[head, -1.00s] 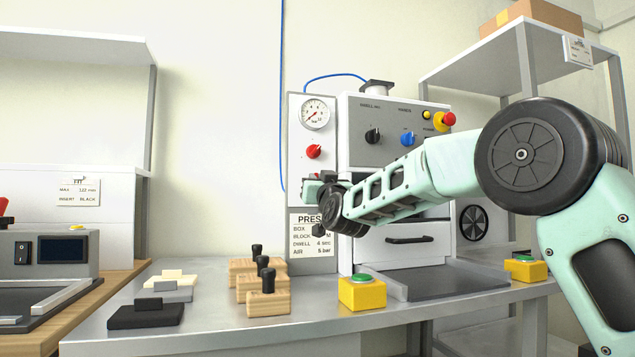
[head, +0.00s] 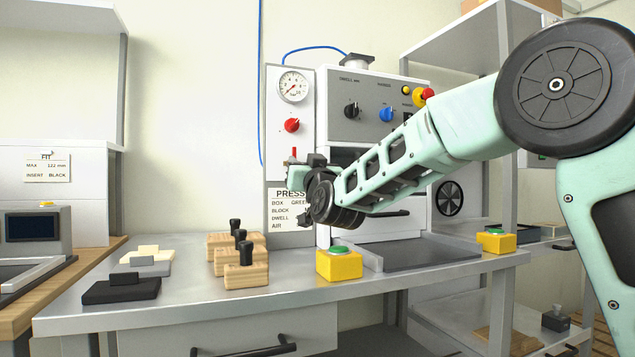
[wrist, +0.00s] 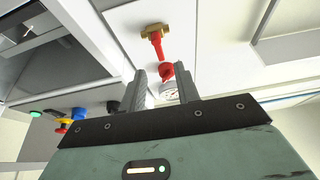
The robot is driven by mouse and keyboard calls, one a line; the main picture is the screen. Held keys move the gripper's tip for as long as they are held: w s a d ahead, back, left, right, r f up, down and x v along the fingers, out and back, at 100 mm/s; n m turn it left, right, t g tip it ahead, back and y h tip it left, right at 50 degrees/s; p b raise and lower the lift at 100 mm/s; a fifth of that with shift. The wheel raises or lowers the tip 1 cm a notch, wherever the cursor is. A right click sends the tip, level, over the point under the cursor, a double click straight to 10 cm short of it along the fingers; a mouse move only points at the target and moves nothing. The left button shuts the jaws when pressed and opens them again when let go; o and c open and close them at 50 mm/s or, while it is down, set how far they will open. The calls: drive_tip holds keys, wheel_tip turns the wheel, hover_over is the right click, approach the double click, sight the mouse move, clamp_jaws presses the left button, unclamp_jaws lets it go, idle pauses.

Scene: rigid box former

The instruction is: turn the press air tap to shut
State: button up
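The press air tap has a red lever (head: 294,154) that shows just above my gripper in the head view. In the wrist view its brass body (wrist: 150,28) is on the panel, with the red lever (wrist: 156,45) running from it toward the red regulator knob (wrist: 166,71). In that view, which is upside down, the lever lies along the pipe line toward the pressure gauge (wrist: 172,94). My gripper (wrist: 159,74) is open, its fingers apart and short of the lever, with nothing between them. In the head view my gripper (head: 300,174) covers the tap body.
The pressure gauge (head: 293,86) and red knob (head: 292,125) sit above the tap. The press box (head: 372,110) with its knobs stands close to the right. Wooden blocks (head: 240,276), black insert (head: 121,289) and yellow button box (head: 339,264) stand on the bench below.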

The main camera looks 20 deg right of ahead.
drive_tip(key=v, duration=1)
drive_tip(key=shift+s+f, duration=0.2)
drive_tip(key=shift+s, duration=0.05)
drive_tip(key=shift+s, duration=0.1)
